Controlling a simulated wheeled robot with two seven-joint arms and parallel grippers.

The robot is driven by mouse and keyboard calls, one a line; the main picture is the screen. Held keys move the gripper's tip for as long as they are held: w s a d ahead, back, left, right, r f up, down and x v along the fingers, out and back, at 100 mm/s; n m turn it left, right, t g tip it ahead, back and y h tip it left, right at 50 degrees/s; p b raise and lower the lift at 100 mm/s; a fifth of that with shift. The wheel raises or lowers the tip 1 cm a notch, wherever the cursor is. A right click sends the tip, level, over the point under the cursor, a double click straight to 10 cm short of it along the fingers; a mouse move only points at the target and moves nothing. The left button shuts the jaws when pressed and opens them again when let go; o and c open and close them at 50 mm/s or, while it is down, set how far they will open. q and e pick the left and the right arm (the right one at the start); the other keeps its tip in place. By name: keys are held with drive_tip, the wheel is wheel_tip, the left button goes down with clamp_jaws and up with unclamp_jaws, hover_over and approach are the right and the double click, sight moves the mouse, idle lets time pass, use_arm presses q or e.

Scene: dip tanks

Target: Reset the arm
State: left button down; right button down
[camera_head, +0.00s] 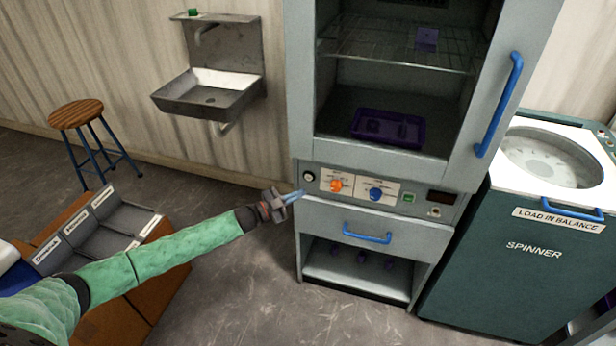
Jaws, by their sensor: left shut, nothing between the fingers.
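My left arm, in a green sleeve, reaches in from the lower left in the head view. My left gripper (292,197) is shut and empty, with its bluish fingertips pointing right. It hangs in front of the grey cabinet (308,240), near the left end of its control panel. Whether the fingertips touch the cabinet cannot be told. The panel has an orange knob (336,184) and a blue knob (376,193). My right gripper is not in view.
The cabinet's upper chamber holds a purple tray (388,128); its door (505,90) stands at the right. A green spinner (500,270) stands right. A sink (210,95), a stool (76,114) and a labelled grey bin rack (95,225) are left. Floor below my gripper is clear.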

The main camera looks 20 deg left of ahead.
use_arm(q)
drive_tip(key=shift+s, duration=0.45)
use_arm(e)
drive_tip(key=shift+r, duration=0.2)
